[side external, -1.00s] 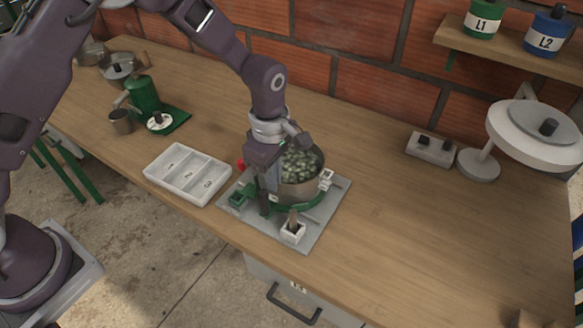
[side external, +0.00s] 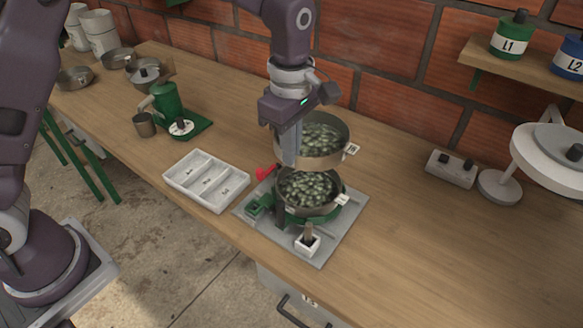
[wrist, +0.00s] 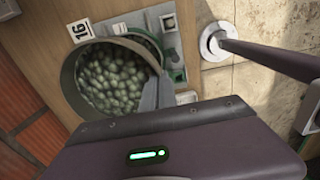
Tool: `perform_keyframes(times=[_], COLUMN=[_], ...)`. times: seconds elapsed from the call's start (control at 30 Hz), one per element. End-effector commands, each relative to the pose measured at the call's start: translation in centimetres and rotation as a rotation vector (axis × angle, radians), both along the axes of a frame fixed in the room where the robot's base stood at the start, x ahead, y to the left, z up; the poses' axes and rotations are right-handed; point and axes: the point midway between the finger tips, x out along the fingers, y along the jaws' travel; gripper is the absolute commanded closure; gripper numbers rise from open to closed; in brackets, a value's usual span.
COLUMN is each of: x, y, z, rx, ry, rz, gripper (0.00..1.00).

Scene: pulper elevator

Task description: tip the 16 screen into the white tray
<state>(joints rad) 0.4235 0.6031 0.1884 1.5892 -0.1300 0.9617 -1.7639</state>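The 16 screen (side external: 326,159), a round metal pan full of greenish beans, hangs level above the stand. In the wrist view its tag reads 16 (wrist: 82,30) and its beans (wrist: 108,80) fill the left part. My gripper (side external: 292,148) is shut on the screen's near-left rim; part of the rim is hidden behind the fingers. A second bean-filled screen (side external: 312,207) sits below on the green and grey stand, with a gap between the two. The white tray (side external: 206,181) with three compartments lies left of the stand. Its compartments look empty; their labels are too small to read.
A red knob (side external: 265,173) is beside the stand. A green grinder-like device (side external: 166,103) and a metal cup (side external: 144,124) stand behind the tray at left. A white switch box (side external: 451,168) and a white scale-like device (side external: 545,155) stand at right. The bench right of the stand is clear.

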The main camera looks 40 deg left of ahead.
Motion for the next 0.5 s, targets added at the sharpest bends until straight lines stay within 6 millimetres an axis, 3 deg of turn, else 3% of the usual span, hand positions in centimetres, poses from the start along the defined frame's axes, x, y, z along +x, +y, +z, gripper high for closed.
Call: perform_keyframes(times=[0.2, 0.5], x=[0.1, 1.8], y=[0.2, 7.0], z=[4.1, 3.5], rx=[-0.001, -0.001], ry=[-0.004, 0.012], rz=[-0.003, -0.159], gripper=[1.0, 1.0])
